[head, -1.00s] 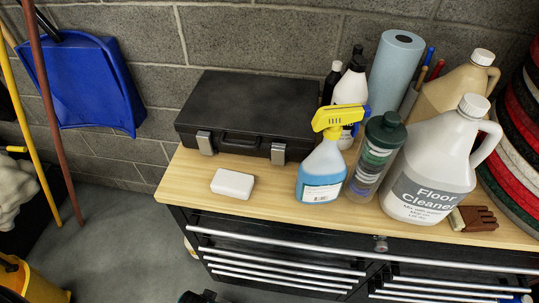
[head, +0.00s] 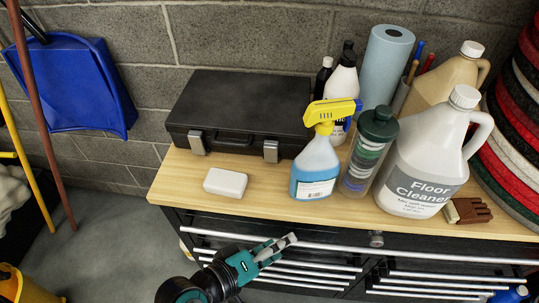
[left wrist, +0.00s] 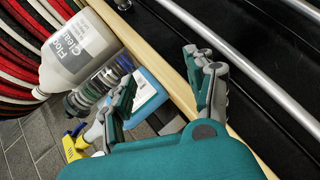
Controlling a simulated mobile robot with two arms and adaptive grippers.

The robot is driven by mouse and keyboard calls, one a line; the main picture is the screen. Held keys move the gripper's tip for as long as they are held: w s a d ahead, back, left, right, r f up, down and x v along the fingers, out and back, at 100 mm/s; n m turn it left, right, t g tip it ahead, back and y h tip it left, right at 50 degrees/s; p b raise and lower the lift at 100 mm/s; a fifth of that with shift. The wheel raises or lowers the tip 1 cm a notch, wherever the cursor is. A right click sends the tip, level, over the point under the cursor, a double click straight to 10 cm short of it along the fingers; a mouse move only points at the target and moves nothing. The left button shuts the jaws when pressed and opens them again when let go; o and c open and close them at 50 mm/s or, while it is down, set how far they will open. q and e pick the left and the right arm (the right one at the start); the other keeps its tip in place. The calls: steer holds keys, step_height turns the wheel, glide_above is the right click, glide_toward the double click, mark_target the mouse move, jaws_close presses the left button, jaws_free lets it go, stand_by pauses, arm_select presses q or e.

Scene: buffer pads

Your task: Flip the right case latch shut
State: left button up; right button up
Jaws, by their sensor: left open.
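The black case (head: 240,100) lies closed-lidded at the back of the wooden worktop, against the block wall. Its silver right latch (head: 271,151) is on the front face, near the spray bottle; I cannot tell for sure whether it is flipped up or down. The matching left latch (head: 196,143) is on the same face. My left gripper (head: 284,246) is in front of the cabinet drawers, below the worktop edge, well apart from the case. It is open and empty; its two spread fingers also show in the left wrist view (left wrist: 168,82). My right gripper is not in view.
A white block (head: 225,183) lies in front of the case. The yellow-topped spray bottle (head: 316,168), a clear bottle of pads (head: 367,155) and the floor cleaner jug (head: 425,165) crowd the right. Free worktop lies between the white block and the spray bottle.

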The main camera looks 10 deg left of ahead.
arm_select(q)
step_height(320, 180, up, 6)
steer(key=w+d+n+t+h, duration=0.1)
steer(key=d+n+t+h, duration=0.2)
steer(key=n, duration=0.4)
steer(key=n+t+y, duration=0.5)
steer(key=n+y, duration=0.7)
steer(key=n, duration=1.1)
glide_toward(271, 151)
steer(key=w+p, duration=0.6)
steer(key=w, duration=0.1)
steer(key=shift+w+p, duration=0.35)
steer(key=shift+w, duration=0.25)
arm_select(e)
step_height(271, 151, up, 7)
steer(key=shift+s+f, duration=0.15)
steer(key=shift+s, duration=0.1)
arm_select(q)
steer(key=shift+c, duration=0.4)
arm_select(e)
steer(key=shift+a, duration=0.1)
